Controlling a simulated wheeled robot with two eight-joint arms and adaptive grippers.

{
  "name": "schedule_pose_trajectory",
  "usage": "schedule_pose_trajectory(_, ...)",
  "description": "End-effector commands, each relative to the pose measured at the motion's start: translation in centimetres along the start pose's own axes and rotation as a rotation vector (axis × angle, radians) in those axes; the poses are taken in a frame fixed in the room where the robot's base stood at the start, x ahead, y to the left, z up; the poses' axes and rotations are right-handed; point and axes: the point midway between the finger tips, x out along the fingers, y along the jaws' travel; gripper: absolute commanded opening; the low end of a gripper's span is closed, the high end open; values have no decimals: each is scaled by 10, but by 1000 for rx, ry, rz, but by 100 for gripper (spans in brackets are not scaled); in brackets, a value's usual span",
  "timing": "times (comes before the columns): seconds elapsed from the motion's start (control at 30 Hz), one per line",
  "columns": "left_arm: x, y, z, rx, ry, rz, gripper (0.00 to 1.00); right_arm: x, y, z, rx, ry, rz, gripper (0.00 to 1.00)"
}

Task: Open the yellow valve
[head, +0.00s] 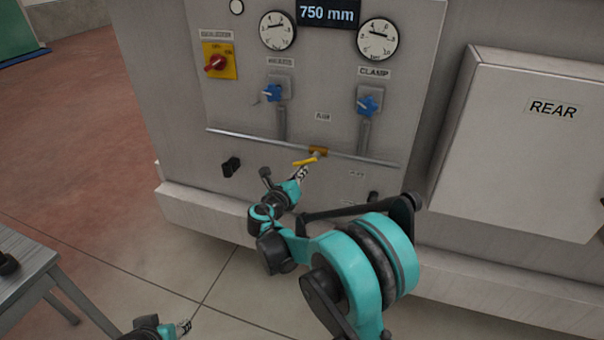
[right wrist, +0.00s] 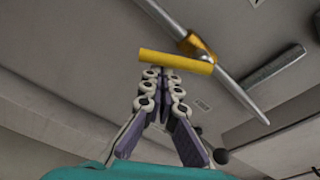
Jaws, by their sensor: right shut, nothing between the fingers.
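The yellow valve has a yellow lever handle (head: 305,161) on a brass body (head: 318,151), set on a thin metal pipe low on the machine front. The lever stands at an angle to the pipe. My right gripper (head: 303,171) is just below the lever. In the right wrist view, the closed fingertips (right wrist: 160,71) meet the underside of the yellow lever (right wrist: 176,61) in the picture; whether they touch it I cannot tell. Nothing is between the fingers. My left gripper (head: 184,328) is at the bottom, away from the machine, too small to read.
Black knobs (head: 231,166) sit below the pipe. A REAR box (head: 520,150) juts out at right. A grey table (head: 30,262) stands at left.

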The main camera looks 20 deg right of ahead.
Motion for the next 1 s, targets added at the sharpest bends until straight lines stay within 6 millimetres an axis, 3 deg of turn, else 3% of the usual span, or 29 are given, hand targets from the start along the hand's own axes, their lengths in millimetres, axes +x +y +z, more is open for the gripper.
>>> schedule_pose_trajectory(0.67, -4, 0, -2, 0, 0, 0, 40, -1, 2, 6, 117, 0, 17, 0)
schedule_pose_trajectory(1.0, -9, 0, -6, 0, 0, 0, 40, -2, 3, 15, 287, 0, 41, 0)
